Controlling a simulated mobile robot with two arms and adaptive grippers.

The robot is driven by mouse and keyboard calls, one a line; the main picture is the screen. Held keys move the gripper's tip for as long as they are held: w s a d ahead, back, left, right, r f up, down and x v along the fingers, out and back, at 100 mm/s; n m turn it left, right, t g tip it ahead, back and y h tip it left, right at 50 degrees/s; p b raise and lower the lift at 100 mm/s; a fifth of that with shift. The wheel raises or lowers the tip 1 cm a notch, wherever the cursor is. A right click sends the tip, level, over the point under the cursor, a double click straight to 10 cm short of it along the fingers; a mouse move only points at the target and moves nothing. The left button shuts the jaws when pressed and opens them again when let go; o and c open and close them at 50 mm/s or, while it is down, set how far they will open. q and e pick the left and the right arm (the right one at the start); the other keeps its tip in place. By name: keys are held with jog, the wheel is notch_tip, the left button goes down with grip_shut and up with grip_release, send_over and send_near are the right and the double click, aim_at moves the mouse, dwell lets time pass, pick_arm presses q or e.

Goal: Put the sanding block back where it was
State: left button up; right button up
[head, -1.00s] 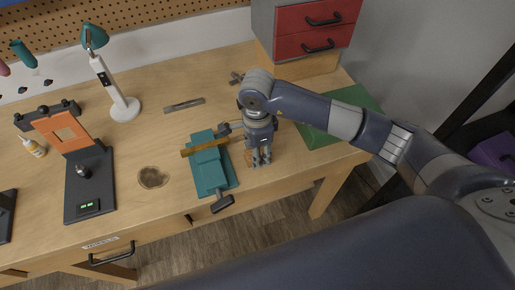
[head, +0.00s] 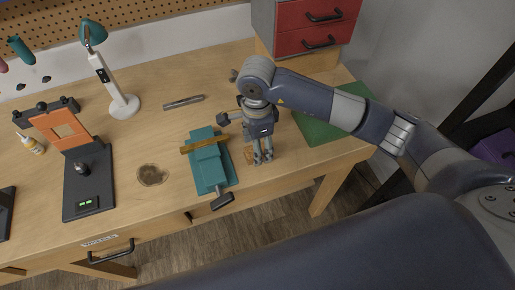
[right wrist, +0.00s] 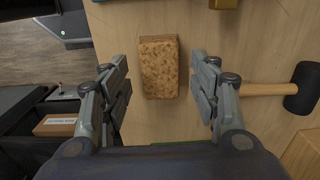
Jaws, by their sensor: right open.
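The sanding block is a brown, cork-like rectangular block (right wrist: 159,67) that lies flat on the wooden bench. In the right wrist view it is between my open right fingers (right wrist: 160,82), with a clear gap on each side. In the head view my right gripper (head: 263,159) points down over the bench, right of the teal vise (head: 207,166). The block is mostly hidden behind its fingers there; a small brown patch (head: 249,156) shows beside them. My left gripper is not in view.
A mallet with a black head (right wrist: 303,88) and wooden handle lies near the right gripper. A green mat (head: 330,122) and red drawers (head: 315,30) are to the right. The bench's front edge is close.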

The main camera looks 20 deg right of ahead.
notch_tip(320, 180, up, 10)
jog(key=b, duration=0.2)
dwell(0.6)
